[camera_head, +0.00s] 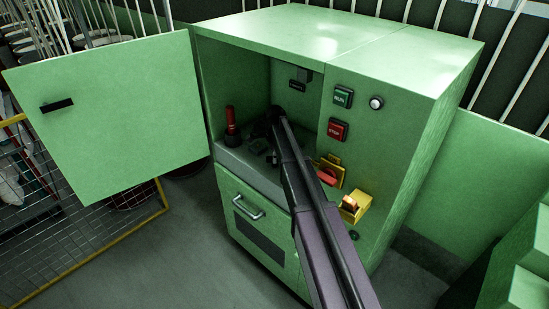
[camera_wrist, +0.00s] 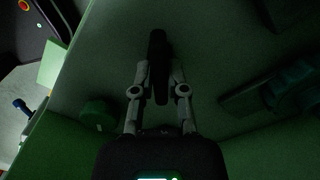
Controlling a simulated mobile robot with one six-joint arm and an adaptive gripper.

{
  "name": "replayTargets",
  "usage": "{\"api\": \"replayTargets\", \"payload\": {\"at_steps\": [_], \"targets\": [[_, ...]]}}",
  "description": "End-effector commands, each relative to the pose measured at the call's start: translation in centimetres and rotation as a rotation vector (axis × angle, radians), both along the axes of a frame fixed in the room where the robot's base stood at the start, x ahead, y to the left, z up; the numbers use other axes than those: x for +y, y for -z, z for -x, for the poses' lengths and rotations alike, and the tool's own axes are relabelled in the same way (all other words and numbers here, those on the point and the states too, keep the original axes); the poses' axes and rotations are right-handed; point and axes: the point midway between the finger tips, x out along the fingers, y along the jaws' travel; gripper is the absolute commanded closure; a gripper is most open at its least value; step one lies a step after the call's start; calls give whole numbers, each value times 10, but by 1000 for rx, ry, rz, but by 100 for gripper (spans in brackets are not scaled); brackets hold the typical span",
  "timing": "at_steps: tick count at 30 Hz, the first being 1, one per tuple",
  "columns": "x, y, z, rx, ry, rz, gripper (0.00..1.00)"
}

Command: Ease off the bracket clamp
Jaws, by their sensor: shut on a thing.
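My gripper (camera_wrist: 160,82) is shut on a dark, elongated handle (camera_wrist: 158,48) in the wrist view, one finger on each side of it. The handle looks like the bracket clamp's lever; the rest of the clamp is too dark to make out. In the head view my arm reaches into the open compartment (camera_head: 255,95) of the green machine (camera_head: 400,80). Its end is in shadow there, so the held part does not show clearly.
The compartment's door (camera_head: 110,120) stands open to the left. An upright red-handled part (camera_head: 231,120) stands inside at the left. Right of the opening are a green start button (camera_head: 343,97), a red stop button (camera_head: 338,130) and a yellow-backed red switch (camera_head: 328,175), close to my arm.

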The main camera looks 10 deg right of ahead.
Motion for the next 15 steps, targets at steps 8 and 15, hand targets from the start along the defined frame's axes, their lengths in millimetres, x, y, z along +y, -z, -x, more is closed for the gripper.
{"api": "replayTargets", "payload": {"at_steps": [8, 15], "targets": [[0, 0, 1, 3, -76, 0, 100], [0, 0, 2, 3, -231, 0, 100]]}}
